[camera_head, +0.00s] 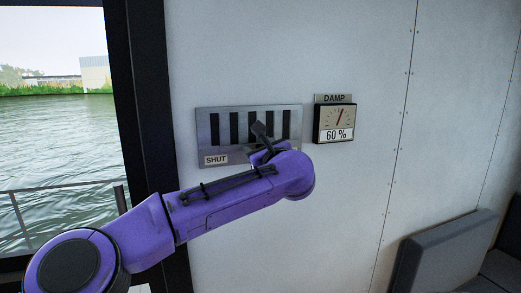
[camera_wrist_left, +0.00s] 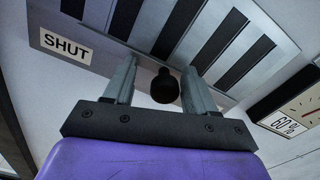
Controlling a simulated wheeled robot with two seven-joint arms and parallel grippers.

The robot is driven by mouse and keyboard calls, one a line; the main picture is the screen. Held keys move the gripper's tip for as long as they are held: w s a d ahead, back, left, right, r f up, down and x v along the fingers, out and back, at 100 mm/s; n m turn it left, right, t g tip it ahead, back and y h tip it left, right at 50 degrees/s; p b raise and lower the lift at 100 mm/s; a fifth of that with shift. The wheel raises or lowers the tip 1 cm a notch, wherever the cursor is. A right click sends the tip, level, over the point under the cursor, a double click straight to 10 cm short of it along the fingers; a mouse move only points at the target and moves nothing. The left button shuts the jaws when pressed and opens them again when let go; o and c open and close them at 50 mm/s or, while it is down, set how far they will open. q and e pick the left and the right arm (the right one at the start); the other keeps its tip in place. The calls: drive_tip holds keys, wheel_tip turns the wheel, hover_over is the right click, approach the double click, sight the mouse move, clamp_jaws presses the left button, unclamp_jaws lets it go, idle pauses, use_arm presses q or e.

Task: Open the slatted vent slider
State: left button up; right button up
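The slatted vent slider (camera_head: 203,130) is a grey metal plate on the white wall, with several dark upright slots and a SHUT label (camera_head: 216,160) at its lower left. The vent also shows in the left wrist view (camera_wrist_left: 150,22). A dark round knob (camera_wrist_left: 165,86) sits between the two fingers of my left gripper (camera_wrist_left: 158,88). The fingers are apart, with a gap visible on both sides of the knob. In the head view my left gripper (camera_head: 262,140) is in front of the vent's lower right part and hides the label there. My right gripper is not in view.
A DAMP gauge (camera_head: 335,122) reading 60 % hangs on the wall just right of the vent. A window with a dark frame (camera_head: 150,90) is at the left. A grey cushioned seat (camera_head: 440,255) is at the lower right. The wall right of the gauge is bare.

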use_arm(q)
drive_tip(key=shift+s+d+f, duration=0.1)
drive_tip(key=shift+s+d, duration=0.05)
drive_tip(key=shift+d, duration=0.05)
drive_tip(key=b+v, duration=0.5)
drive_tip(key=v, duration=0.5)
drive_tip(key=shift+b, duration=0.35)
drive_tip(key=shift+s+a, duration=0.1)
drive_tip(key=shift+a, duration=0.05)
